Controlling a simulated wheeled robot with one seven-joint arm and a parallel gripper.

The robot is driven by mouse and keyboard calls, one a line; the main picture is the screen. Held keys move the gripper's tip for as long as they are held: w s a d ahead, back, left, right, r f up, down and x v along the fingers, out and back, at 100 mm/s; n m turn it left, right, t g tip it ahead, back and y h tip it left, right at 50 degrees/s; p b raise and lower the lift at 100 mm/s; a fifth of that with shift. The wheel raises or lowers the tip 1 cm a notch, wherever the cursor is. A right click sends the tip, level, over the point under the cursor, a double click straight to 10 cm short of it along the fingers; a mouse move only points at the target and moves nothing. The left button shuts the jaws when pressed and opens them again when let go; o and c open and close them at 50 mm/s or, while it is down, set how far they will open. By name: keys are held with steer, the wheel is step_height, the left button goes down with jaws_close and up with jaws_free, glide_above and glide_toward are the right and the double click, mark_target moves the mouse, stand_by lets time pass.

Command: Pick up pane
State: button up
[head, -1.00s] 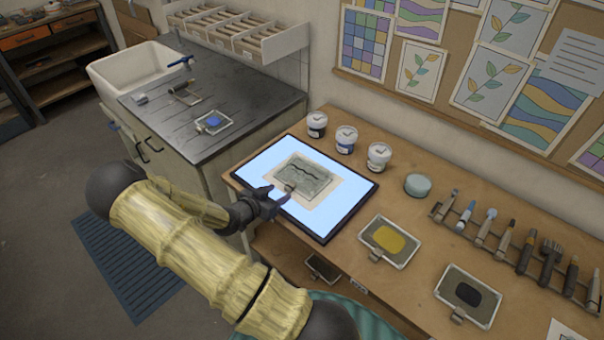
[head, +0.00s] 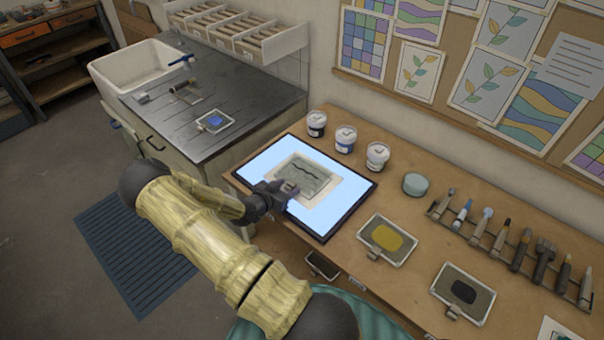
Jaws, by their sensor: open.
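The pane (head: 304,174) is a grey-green glass rectangle with a dark wavy line across it. It lies flat on a pale sheet (head: 327,199) on the lit light pad (head: 258,163). My gripper (head: 289,190) is at the pane's near left edge, with its fingers open. The fingertips overlap the pane's near corner in the head view. I cannot tell whether they touch it or straddle its edge.
Several paint jars (head: 346,139) stand behind the light pad. A round pale green tin (head: 415,184), a tray with yellow paint (head: 387,239) and a tray with black paint (head: 463,292) are to the right. A rack (head: 510,247) holds brushes and tools.

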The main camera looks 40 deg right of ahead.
stand_by(0.3)
jaws_close()
steer(key=shift+r, duration=0.1)
step_height(320, 180, up, 10)
steer(key=b, duration=0.2)
stand_by(0.5)
stand_by(0.5)
